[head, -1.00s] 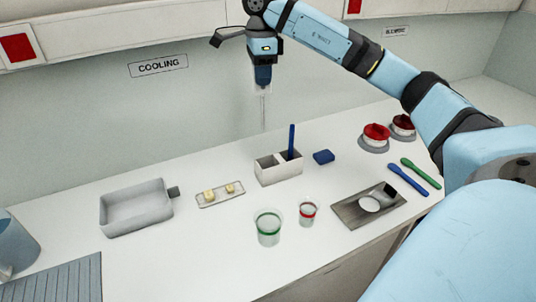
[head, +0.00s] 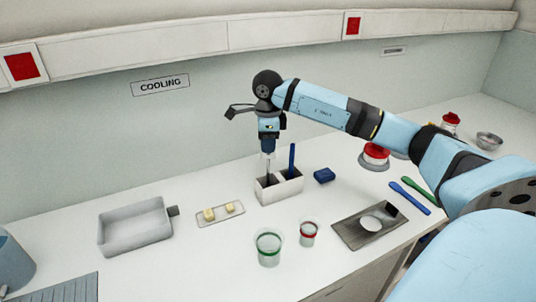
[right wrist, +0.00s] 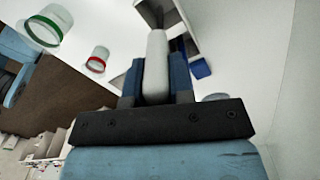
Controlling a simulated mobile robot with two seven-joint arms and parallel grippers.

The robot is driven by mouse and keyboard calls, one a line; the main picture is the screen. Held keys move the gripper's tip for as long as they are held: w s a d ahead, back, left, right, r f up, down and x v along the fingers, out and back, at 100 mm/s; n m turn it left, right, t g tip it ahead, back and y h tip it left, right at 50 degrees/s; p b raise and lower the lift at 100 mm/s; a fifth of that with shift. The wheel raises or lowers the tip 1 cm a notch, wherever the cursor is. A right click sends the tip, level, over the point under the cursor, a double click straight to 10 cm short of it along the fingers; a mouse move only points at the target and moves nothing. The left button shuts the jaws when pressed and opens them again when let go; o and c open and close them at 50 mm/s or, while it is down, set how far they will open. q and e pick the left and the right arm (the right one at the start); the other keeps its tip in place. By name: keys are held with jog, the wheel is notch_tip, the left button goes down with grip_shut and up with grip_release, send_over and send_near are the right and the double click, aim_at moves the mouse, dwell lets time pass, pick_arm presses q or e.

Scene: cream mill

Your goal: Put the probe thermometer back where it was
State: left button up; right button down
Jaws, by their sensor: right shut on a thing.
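My right gripper (head: 268,150) is shut on the probe thermometer (head: 268,156). Its pale handle (right wrist: 156,65) shows between the blue fingers (right wrist: 155,85) in the right wrist view. The thermometer hangs upright, tip down, over the left compartment of the white two-compartment holder (head: 281,192). The thin probe reaches the compartment's opening; how deep its tip sits is hidden by the front wall. A blue stick-like tool (head: 292,158) stands in the right compartment. My left gripper is not in view.
A blue block (head: 324,175) lies right of the holder. A clear tray with two pale cubes (head: 220,213) lies to its left, beyond it a grey basin (head: 135,227). Two cups, green-rimmed (head: 268,248) and red-rimmed (head: 309,234), stand in front. A scale-like plate (head: 350,236) lies at right.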

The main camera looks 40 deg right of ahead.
aim_at(268, 158)
jog(key=shift+f, duration=2.1)
jog(key=shift+f, duration=0.15)
jog(key=c, duration=1)
grip_release()
jog(key=shift+r+p, duration=0.3)
notch_tip(268, 158, up, 10)
jog(key=shift+r+b, duration=0.25)
jog(key=shift+b, duration=0.45)
jog(key=shift+r, duration=0.65)
